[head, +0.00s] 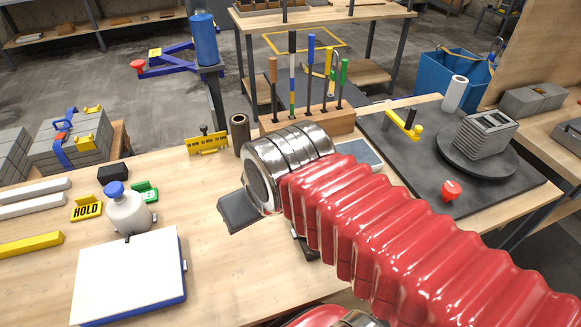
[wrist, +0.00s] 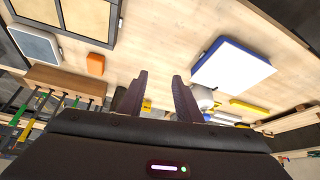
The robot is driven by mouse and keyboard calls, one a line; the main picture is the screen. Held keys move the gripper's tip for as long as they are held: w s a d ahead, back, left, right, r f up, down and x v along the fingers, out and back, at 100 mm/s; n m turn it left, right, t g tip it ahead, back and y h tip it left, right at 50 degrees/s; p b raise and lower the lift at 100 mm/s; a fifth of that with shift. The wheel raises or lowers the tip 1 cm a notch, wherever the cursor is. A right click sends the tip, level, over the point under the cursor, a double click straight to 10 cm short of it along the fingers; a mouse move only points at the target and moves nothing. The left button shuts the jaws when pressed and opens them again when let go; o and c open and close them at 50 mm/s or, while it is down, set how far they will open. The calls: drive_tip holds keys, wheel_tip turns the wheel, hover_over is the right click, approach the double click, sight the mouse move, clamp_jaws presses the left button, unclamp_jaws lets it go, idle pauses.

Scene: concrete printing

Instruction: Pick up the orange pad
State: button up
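The orange pad (wrist: 95,64) is a small rounded block lying flat on the light wooden bench, upper left in the wrist view. It does not show in the head view, where my red arm covers part of the bench. My gripper (wrist: 160,76) has its two dark fingers spread apart with nothing between them. In the wrist view the pad is to the left of the fingers and apart from them. In the head view the arm's end hangs over the bench middle, and its fingers are not clearly seen.
A white board with blue edges (head: 130,277) lies on the bench, with a white bottle (head: 127,212) behind it. A wooden tool rack (head: 310,122) stands at the back. A dark mat (head: 395,152) lies at right. Bare bench lies between board and arm.

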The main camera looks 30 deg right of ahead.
drive_tip(key=shift+o, duration=1.4)
drive_tip(key=shift+w, duration=0.1)
drive_tip(key=shift+o, duration=0.7)
drive_tip(key=shift+w+d+r, duration=0.1)
drive_tip(key=shift+w+r, duration=0.1)
drive_tip(key=o, duration=0.6)
drive_tip(key=shift+m+g, duration=0.3)
drive_tip(key=shift+g, duration=0.3)
drive_tip(key=w+d, duration=0.1)
drive_tip(key=w, duration=0.1)
drive_tip(key=w+d+r, duration=0.1)
drive_tip(key=w, duration=0.3)
drive_tip(key=shift+d+r, duration=0.3)
drive_tip(key=shift+d, duration=0.1)
drive_tip(key=shift+o, duration=0.2)
drive_tip(key=w+d+f+m+g, duration=0.1)
drive_tip(key=w+d+f+g, duration=0.3)
drive_tip(key=w+d, duration=1.05)
drive_tip(key=w+d+f+m, duration=0.1)
drive_tip(key=w+d+f, duration=0.3)
drive_tip(key=d+f, duration=0.5)
drive_tip(key=shift+w, duration=0.4)
drive_tip(key=shift+f, duration=0.1)
